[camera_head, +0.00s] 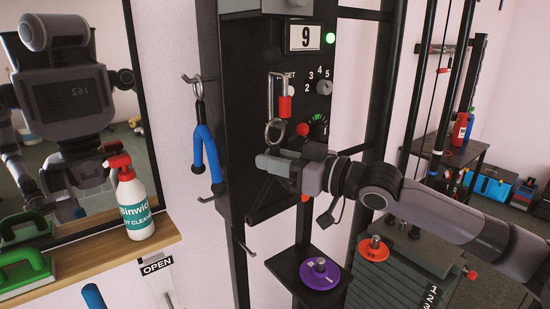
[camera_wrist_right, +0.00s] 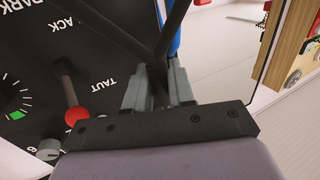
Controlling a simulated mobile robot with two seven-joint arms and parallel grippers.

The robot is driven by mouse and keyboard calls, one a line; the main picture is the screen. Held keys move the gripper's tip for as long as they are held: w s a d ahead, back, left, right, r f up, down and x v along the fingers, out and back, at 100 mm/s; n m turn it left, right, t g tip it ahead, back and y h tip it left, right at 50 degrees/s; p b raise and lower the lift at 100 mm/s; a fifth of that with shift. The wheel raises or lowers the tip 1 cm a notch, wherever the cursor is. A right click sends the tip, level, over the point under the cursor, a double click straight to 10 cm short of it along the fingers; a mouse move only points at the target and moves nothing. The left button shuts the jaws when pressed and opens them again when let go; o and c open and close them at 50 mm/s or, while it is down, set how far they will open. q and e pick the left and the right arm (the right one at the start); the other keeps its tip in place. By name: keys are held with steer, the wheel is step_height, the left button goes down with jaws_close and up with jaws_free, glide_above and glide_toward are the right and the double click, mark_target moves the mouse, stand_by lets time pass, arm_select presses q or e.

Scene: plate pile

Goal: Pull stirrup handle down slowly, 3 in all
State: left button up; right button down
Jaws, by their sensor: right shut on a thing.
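A black stirrup handle (camera_head: 262,190) hangs below a metal ring (camera_head: 274,132) and a clip with a red sleeve (camera_head: 285,106), in front of the black panel (camera_head: 240,75). My right gripper (camera_head: 268,162) is shut on the stirrup handle near its top. In the right wrist view, the handle's dark bars (camera_wrist_right: 178,28) meet between the gripper's fingers (camera_wrist_right: 158,88). The gripper hides part of the handle. The panel display (camera_head: 304,38) reads 9, and a green lamp (camera_head: 330,38) is lit. My left gripper is not directly in view.
A blue handle (camera_head: 205,150) hangs from a hook left of the panel. Purple (camera_head: 310,283) and orange (camera_head: 374,256) discs sit low, near the black frame posts.

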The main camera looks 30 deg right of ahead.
mark_target(280, 207)
steer(key=shift+f, duration=0.35)
steer(key=shift+f+b, duration=0.65)
steer(key=shift+f, duration=0.5)
steer(key=shift+f+b, duration=0.65)
steer(key=shift+f, duration=0.6)
steer(key=shift+f+b, duration=0.6)
steer(key=shift+f, duration=0.5)
steer(key=shift+f+b, duration=0.55)
steer(key=shift+f, duration=0.6)
